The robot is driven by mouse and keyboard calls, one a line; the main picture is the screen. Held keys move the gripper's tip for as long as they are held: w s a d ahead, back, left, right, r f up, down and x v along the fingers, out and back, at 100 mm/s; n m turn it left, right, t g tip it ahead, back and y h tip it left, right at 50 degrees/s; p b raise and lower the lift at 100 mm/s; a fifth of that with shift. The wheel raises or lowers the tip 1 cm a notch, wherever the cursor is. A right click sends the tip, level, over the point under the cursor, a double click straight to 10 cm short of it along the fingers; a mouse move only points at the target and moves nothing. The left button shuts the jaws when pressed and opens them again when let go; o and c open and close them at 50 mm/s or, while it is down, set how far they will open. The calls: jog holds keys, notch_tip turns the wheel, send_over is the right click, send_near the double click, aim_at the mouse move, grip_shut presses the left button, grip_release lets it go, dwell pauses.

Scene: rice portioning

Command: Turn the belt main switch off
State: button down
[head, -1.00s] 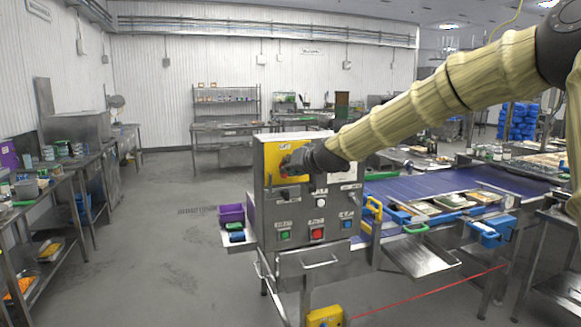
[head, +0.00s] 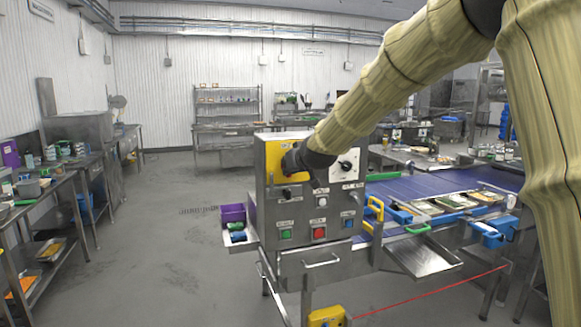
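The steel control box (head: 262,212) of the belt stands in the middle of the head view. A yellow plate (head: 272,158) is at the upper left of its front. The dark end of my arm, with my gripper (head: 292,163), is in front of this plate. It hides the plate's middle and any switch handle there. I cannot tell whether my gripper touches or holds a handle, and its fingers cannot be made out. A white dial plate with a black knob (head: 345,166) is at the upper right of the box.
Lower on the box are a green button (head: 286,234), a red button (head: 319,233) and a blue button (head: 348,223). The blue belt (head: 415,187) runs behind to the right, with food trays beside it. The floor to the left (head: 170,250) is clear.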

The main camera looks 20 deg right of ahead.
jog(key=shift+s+f, duration=0.1)
jog(key=shift+f, duration=0.25)
jog(key=c, duration=1.4)
grip_release()
jog(key=shift+c, duration=0.2)
jog(key=shift+r, duration=0.15)
jog(key=shift+r, duration=0.1)
jog(key=v, duration=1.1)
jog(key=shift+s, duration=0.35)
jog(key=shift+d+r, duration=0.1)
jog(key=shift+r, duration=0.1)
